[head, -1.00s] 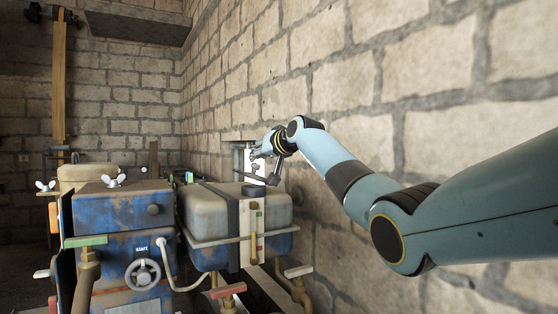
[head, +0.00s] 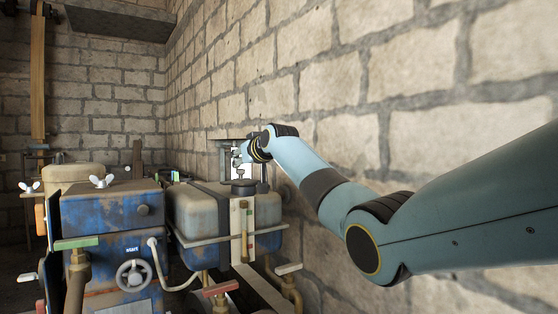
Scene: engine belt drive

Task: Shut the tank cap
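The tank (head: 200,211) is a worn beige and blue box with a dark strap, right of the blue engine block. Its dark round cap (head: 244,187) sits on the top near the right end. My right gripper (head: 239,168) is just above the cap, its fingers low over it. It is small and dark here, so I cannot tell whether it is open or shut, or whether it touches the cap. My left gripper is not in view.
The blue engine block (head: 112,213) with a handwheel (head: 135,275) and wing nuts stands left of the tank. Red-handled (head: 220,288) and pale-handled (head: 288,269) valves are below the tank. A stone wall (head: 330,110) runs close along the right side.

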